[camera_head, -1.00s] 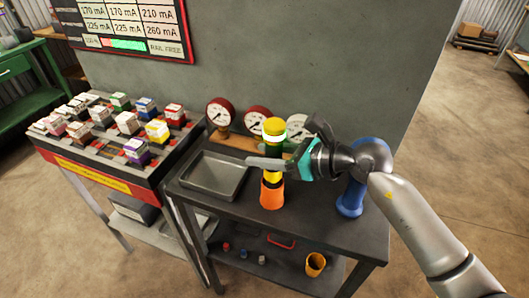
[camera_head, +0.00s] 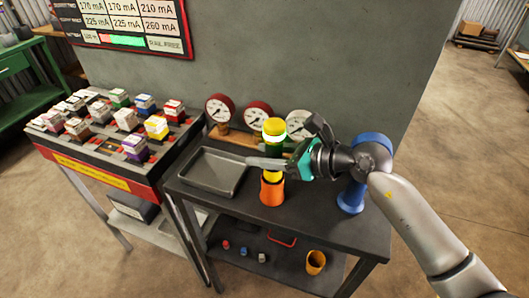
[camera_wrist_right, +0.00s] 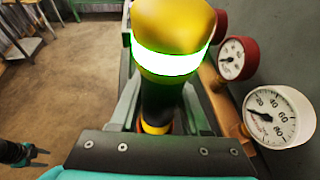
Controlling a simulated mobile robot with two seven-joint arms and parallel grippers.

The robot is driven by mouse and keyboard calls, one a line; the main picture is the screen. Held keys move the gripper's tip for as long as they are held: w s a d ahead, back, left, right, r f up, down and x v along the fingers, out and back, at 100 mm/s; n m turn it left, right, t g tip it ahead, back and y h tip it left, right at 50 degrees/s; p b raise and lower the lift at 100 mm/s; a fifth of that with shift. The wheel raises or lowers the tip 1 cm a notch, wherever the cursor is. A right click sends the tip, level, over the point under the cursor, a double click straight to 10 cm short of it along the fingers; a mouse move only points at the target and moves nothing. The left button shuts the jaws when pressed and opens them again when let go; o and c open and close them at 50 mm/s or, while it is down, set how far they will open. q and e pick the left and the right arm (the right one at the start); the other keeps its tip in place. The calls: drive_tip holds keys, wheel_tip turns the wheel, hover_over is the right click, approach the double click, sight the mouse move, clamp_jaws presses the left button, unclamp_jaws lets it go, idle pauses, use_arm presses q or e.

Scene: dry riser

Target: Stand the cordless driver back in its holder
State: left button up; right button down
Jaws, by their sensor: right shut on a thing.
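The cordless driver (camera_head: 273,127) looks like an upright tool with a yellow top, a glowing green ring and a dark body. It stands over an orange holder (camera_head: 271,193) on the dark bench, with its yellow lower part at the holder's mouth. How deep it sits cannot be told. My right gripper (camera_head: 268,163) is shut around the dark body from the right. In the right wrist view, the driver's yellow top (camera_wrist_right: 172,25) rises between the fingers and hides much of the grip. My left gripper (camera_wrist_right: 32,154) shows small at that view's lower left, open and empty, away from the bench.
A grey tray (camera_head: 213,172) lies left of the holder. Several gauges (camera_head: 257,117) stand behind on a wooden strip. A blue object (camera_head: 351,196) stands right, partly behind my arm. The bench front is clear.

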drive_tip(key=shift+f+b, duration=0.6)
drive_tip(key=shift+f, duration=0.2)
drive_tip(key=shift+c, duration=1.8)
unclamp_jaws()
drive_tip(key=shift+o, duration=0.3)
drive_tip(key=shift+f, duration=0.15)
drive_tip(key=shift+d, duration=0.1)
